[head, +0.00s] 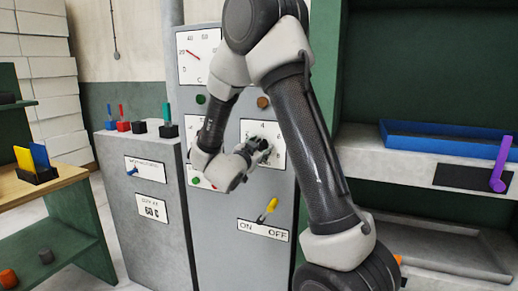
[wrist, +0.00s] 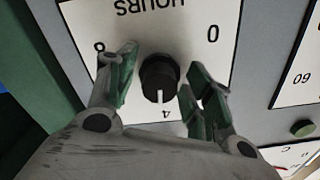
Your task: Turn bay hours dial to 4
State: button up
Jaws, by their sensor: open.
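The bay hours dial is a black round knob (wrist: 158,72) on a white plate (wrist: 215,20), seen upside down in the wrist view. The plate reads HOURS, with 0 on the right, 8 on the left and 4 at the bottom. The knob's white pointer line (wrist: 160,97) points down at the 4. My gripper (wrist: 160,68) is open, one finger on each side of the knob, with gaps showing. In the head view my gripper (head: 262,147) is in front of the dial plate (head: 277,157) and hides most of the knob; a 4 shows at the plate's top.
The grey cabinet carries a gauge (head: 199,54) above, green and brown buttons, and a yellow ON/OFF lever (head: 267,210) below the dial. A lower grey cabinet (head: 150,190) stands left. A shelf with a blue tray (head: 440,140) and purple handle (head: 501,165) is right.

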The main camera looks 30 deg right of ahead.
jog(key=c, duration=1.1)
jog(key=shift+n, duration=0.6)
jog(key=o, duration=1.1)
jog(key=v, duration=1.2)
jog(key=shift+d, duration=0.1)
